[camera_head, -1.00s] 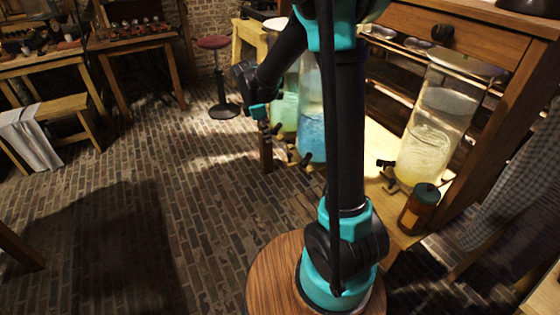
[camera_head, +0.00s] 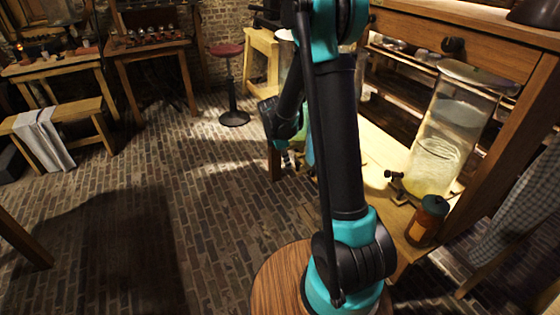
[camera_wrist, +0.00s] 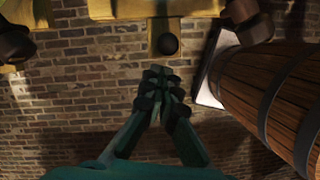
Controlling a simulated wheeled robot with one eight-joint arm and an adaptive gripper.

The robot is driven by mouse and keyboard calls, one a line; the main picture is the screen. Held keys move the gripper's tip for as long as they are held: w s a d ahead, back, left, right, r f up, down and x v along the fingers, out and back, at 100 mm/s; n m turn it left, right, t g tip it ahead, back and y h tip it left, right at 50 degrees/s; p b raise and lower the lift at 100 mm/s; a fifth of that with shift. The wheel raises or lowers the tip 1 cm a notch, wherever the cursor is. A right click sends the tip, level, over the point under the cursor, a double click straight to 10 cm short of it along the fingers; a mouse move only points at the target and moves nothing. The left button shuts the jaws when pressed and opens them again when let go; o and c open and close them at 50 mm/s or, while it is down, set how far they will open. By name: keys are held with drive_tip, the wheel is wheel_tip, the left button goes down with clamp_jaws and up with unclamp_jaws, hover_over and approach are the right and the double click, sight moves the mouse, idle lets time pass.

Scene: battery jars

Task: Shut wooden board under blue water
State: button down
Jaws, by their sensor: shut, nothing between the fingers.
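In the wrist view, a short light wooden board (camera_wrist: 156,27) with a dark round knob (camera_wrist: 168,44) juts out from the edge of a yellowish wooden bench (camera_wrist: 100,9). My gripper (camera_wrist: 165,84) is shut and empty, just below the knob in the picture. A small gap shows between fingertips and knob; depth is hard to judge. In the head view, the blue water jar (camera_head: 309,150) is almost wholly hidden behind my arm, with only a bluish sliver showing. My fingertips and the board are not clear in that view.
A hooped wooden barrel (camera_wrist: 275,85) stands right of my gripper, beside a pale-faced dark-edged panel (camera_wrist: 212,75). Dark taps (camera_wrist: 15,45) hang near the bench. In the head view, a yellow jar (camera_head: 438,145) and amber bottle (camera_head: 427,220) stand right; brick floor (camera_head: 130,195) is clear left.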

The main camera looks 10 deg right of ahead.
drive_tip(key=shift+d+r, duration=0.1)
drive_tip(key=shift+d, duration=0.45)
drive_tip(key=shift+w+d, duration=0.2)
drive_tip(key=shift+d, duration=0.4)
drive_tip(key=w+d, duration=0.2)
drive_tip(key=d, duration=0.6)
drive_tip(key=w+d, duration=0.3)
drive_tip(key=d, duration=0.4)
drive_tip(key=w+d, duration=0.2)
drive_tip(key=d, duration=0.6)
drive_tip(key=shift+w+d, duration=0.3)
